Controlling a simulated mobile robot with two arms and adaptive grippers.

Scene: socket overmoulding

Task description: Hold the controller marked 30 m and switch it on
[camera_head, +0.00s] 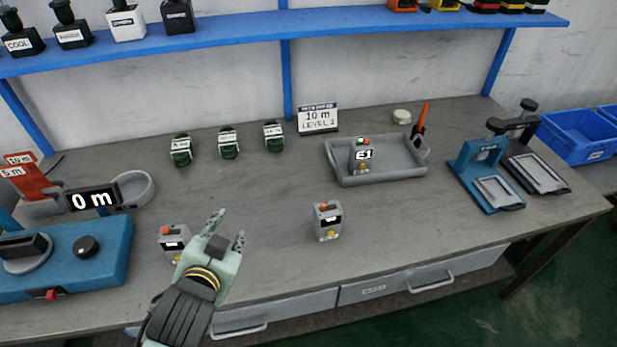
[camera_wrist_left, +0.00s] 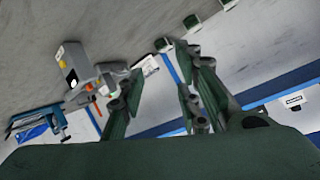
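One small grey controller (camera_head: 173,238) with an orange top button stands on the bench, just left of my left gripper and partly hidden by it. A second such controller (camera_head: 327,222) stands to the right, apart from the gripper. A third grey unit (camera_head: 358,163), with a display reading like "E1", stands in the grey tray. I cannot read a 30 m mark on any of them. My left gripper (camera_head: 227,229) is above the bench, its fingers apart with nothing between them. In the left wrist view, the open fingers (camera_wrist_left: 160,95) are near a grey controller (camera_wrist_left: 84,73). My right gripper is not in view.

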